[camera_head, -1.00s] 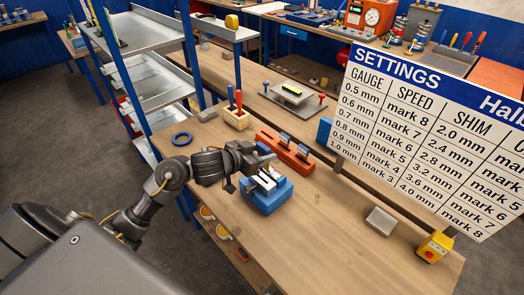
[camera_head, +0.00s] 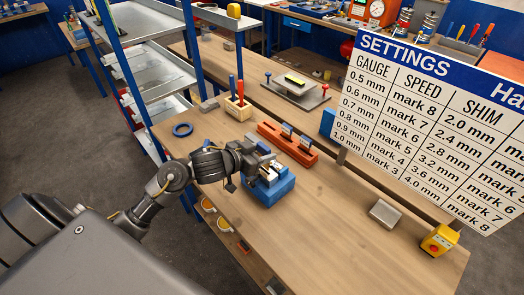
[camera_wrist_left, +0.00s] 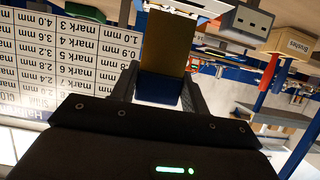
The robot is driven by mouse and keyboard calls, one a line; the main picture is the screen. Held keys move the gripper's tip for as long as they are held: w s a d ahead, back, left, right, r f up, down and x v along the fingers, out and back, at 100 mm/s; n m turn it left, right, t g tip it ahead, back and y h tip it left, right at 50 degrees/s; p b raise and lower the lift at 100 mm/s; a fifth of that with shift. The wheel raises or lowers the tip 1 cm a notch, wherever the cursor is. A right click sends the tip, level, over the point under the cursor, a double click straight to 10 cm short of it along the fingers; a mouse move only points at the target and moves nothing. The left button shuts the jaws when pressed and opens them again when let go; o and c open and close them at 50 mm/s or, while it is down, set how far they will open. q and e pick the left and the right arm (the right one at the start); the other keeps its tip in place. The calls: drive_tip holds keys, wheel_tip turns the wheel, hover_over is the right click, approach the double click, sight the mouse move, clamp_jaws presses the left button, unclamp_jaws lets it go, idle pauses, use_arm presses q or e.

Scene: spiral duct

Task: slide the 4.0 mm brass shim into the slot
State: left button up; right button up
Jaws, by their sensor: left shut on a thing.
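My left gripper (camera_head: 264,168) is over the top of the blue block (camera_head: 272,191), which sits on the bench. In the left wrist view, my left gripper (camera_wrist_left: 160,88) is shut on the flat brass shim (camera_wrist_left: 168,45), which stands out between the two fingers. A blue surface shows between the fingers behind the shim. The slot is hidden by the gripper, so I cannot tell whether the shim's end is in it. My right gripper is not in view.
An orange rack (camera_head: 288,145) with upright pieces stands behind the block. A settings board (camera_head: 430,120) stands at right. A grey block (camera_head: 384,212) and yellow switch box (camera_head: 439,240) lie front right.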

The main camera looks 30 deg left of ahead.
use_arm(q)
drive_tip(key=shift+f+b, duration=1.35)
drive_tip(key=shift+f, duration=0.9)
drive_tip(key=shift+f, duration=0.1)
drive_tip(key=o, duration=1.1)
drive_tip(key=v, duration=1)
drive_tip(key=shift+s, duration=0.4)
drive_tip(key=shift+a, duration=0.1)
